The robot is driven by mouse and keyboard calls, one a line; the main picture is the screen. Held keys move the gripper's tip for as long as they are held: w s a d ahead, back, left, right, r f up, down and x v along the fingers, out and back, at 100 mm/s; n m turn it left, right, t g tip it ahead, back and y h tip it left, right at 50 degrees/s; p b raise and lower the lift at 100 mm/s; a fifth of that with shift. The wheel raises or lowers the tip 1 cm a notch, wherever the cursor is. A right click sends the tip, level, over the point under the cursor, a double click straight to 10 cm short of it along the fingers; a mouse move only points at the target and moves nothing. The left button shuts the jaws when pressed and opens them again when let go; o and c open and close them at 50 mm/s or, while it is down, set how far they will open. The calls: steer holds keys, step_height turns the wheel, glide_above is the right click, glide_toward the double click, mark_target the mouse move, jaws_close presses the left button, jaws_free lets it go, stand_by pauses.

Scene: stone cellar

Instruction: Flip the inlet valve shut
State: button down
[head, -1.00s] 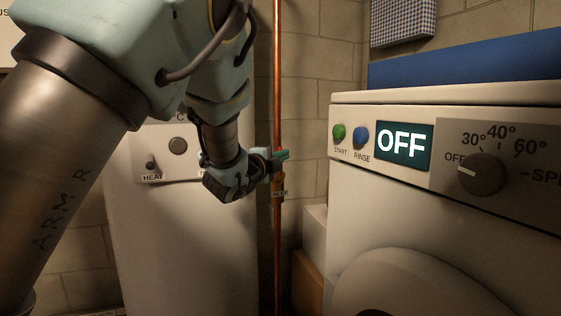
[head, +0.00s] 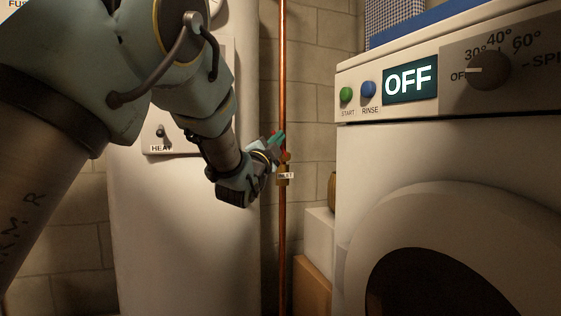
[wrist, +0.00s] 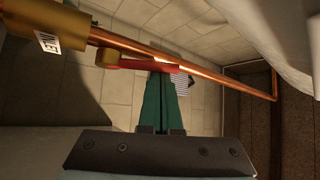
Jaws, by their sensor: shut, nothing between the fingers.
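The inlet valve is a brass body (head: 283,174) with a white label on the copper pipe (head: 282,80). In the wrist view its brass body (wrist: 62,24) is at the top left, reading INLET. Its red lever (wrist: 148,66) reaches right from a brass pivot, nearly along the pipe. My gripper (head: 277,140) is beside the pipe just above the valve body, tilted up and right. In the wrist view its teal fingers (wrist: 163,78) are together and empty, their tips at the lever's outer part. I cannot tell whether they touch it. In the head view the gripper hides most of the lever.
A white washing machine (head: 420,155) with a display reading OFF stands to the right. A white tank (head: 185,230) with a HEAT switch is behind my arm at left. A cardboard box (head: 313,283) sits low between pipe and machine.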

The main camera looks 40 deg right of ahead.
steer(key=a+f+n+t+y+b, duration=0.1)
steer(key=n+t+y+b, duration=0.1)
steer(key=n+t+b, duration=0.3)
steer(key=f+n+t+y+b, duration=0.2)
steer(key=n+t+b, duration=0.3)
steer(key=n, duration=0.3)
steer(key=w+a+f+n+t+y+b, duration=0.1)
steer(key=f+n+t+y+b, duration=0.1)
steer(key=n+t+y+b, duration=0.2)
steer(key=shift+a+f+n+t+b, duration=0.15)
steer(key=shift+n+t+b, duration=0.25)
steer(key=shift+n+b, duration=0.3)
steer(key=shift+a+r+n+t+b, duration=0.15)
steer(key=shift+n+t+b, duration=0.3)
steer(key=shift+n, duration=0.35)
steer(key=shift+f, duration=0.2)
